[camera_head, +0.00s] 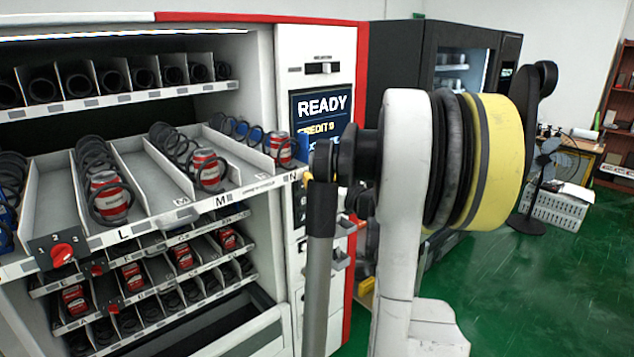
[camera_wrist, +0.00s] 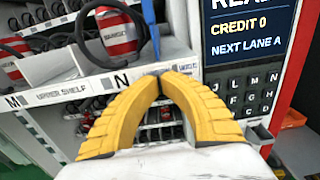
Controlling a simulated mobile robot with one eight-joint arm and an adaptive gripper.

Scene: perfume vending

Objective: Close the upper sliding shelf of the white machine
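The white machine (camera_head: 315,55) has its upper sliding shelf (camera_head: 168,218) pulled out toward me. The shelf carries black spirals and several red cans, with lanes marked L, M and N on its front edge. In the wrist view the shelf's front edge (camera_wrist: 100,87) reads "UPPER SHELF" and N. My gripper (camera_wrist: 160,73) has yellow fingers whose tips meet at the right end of that edge, just right of the N. I cannot tell whether they touch it. In the head view my arm hides most of the gripper.
A top shelf (camera_head: 130,97) with empty spirals sits inside the machine, and lower shelves (camera_head: 150,290) with cans are below. A READY screen (camera_head: 322,105) and keypad (camera_wrist: 240,100) are right of the shelf. Open green floor (camera_head: 540,280) lies to the right.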

